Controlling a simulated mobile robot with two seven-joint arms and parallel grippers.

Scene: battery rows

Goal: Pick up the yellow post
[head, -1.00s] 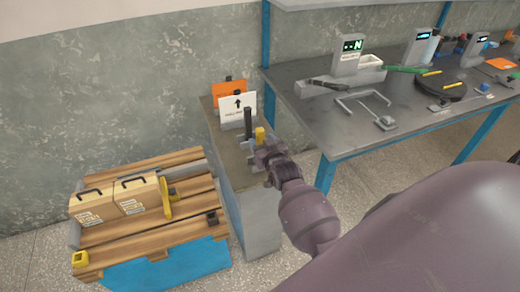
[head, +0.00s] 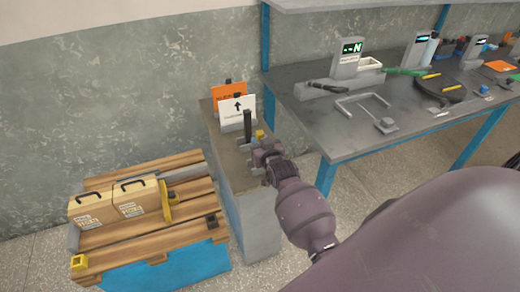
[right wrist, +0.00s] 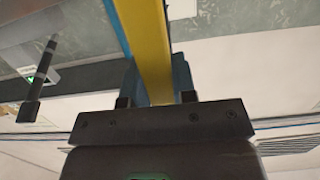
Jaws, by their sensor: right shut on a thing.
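The yellow post (head: 260,134) stands at the front right of the narrow grey stand (head: 228,165), with only its top showing in the head view. My right gripper (head: 257,149) is shut on it, and the fingers and wrist hide its lower part. In the right wrist view the yellow post (right wrist: 155,45) runs up between the two fingers (right wrist: 156,84). I cannot tell whether its foot touches the stand. My left gripper is not in view.
A black post (head: 247,126) stands close to the left of the yellow one, before a white arrow sign (head: 237,108) and an orange sign (head: 229,93). A workbench (head: 330,128) is on the right. A pallet (head: 150,235) with cases is on the left.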

